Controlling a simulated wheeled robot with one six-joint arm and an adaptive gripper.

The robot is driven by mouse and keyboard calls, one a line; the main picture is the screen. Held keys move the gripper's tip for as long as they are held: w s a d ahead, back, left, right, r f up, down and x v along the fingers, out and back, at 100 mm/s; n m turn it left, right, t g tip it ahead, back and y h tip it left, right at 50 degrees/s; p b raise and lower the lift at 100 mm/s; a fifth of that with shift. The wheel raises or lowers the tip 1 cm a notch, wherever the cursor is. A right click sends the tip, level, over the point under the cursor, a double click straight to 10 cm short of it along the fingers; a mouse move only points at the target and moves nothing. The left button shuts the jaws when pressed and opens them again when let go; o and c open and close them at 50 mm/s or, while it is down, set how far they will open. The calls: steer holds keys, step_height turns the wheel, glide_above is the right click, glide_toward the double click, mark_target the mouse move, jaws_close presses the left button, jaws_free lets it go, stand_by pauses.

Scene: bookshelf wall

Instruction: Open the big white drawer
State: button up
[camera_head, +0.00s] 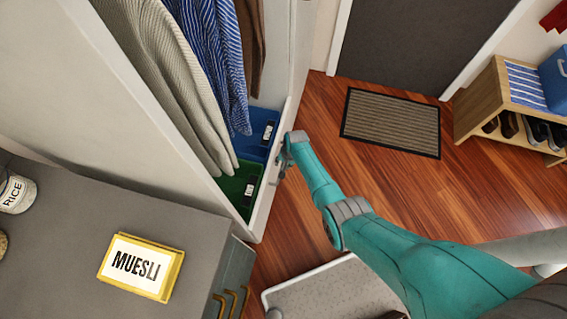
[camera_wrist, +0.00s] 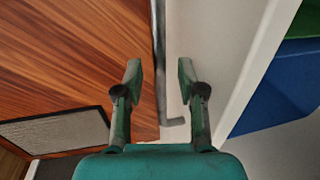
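The big white drawer (camera_head: 264,207) is at the bottom of a tall white wardrobe, and its front also shows in the wrist view (camera_wrist: 205,35). A blue bin (camera_head: 262,125) and a green bin (camera_head: 234,184) sit inside, behind the front. I cannot tell whether the drawer stands slightly out. Its grey bar handle (camera_wrist: 160,62) runs along the front and bends at its near end. My gripper (camera_head: 284,157) is at the drawer's outer face. In the wrist view its two fingers (camera_wrist: 160,75) are apart, with the handle lying between them in the picture. I cannot tell whether they touch it.
Clothes (camera_head: 170,85) hang above the drawer. A grey counter (camera_head: 75,215) with a muesli box (camera_head: 140,267) is at lower left. Wooden floor (camera_head: 315,215) lies before the drawer, with a doormat (camera_head: 391,122) and shoe bench (camera_head: 485,95) beyond.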

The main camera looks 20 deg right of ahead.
jaws_close()
